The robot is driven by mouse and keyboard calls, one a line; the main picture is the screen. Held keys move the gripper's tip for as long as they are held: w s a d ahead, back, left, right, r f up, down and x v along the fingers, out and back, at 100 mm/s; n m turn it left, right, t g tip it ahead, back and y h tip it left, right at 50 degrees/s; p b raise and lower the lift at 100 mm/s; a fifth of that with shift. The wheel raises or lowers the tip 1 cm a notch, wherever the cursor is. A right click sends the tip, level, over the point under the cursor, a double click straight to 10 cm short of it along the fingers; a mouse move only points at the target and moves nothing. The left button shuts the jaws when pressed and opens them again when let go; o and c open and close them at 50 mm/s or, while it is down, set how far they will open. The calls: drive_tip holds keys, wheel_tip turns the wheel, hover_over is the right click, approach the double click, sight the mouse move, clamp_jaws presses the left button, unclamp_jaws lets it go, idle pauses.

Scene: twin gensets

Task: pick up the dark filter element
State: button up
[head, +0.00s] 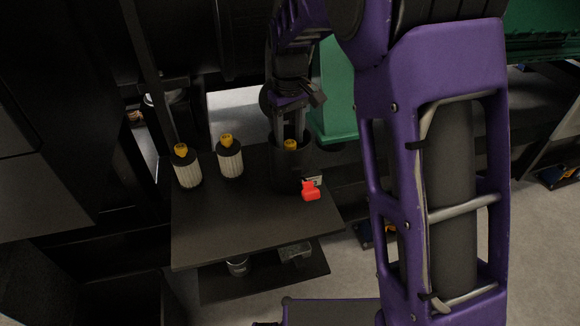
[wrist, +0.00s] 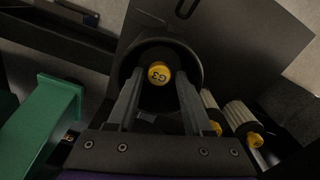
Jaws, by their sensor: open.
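The dark filter element (head: 290,170) stands upright near the back right of the dark table, a black cylinder with a yellow knob on top. In the wrist view its dark round top (wrist: 190,58) faces me, with the marked yellow knob (wrist: 158,74) near the middle. My gripper (head: 290,137) points down over it, fingers apart. In the wrist view the open fingers (wrist: 159,78) lie on either side of the knob, with visible gaps. I cannot tell how deep the fingertips reach. The fingers partly hide the element's near side.
A red object (head: 311,190) lies right of the element. A green structure (head: 338,100) rises behind. The table's front is clear.

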drive_tip(key=shift+f, duration=0.8)
drive_tip(key=shift+c, duration=0.2)
clamp_jaws()
drive_tip(key=shift+r, duration=0.1)
wheel_tip(320, 180, up, 18)
drive_tip(key=p, duration=0.4)
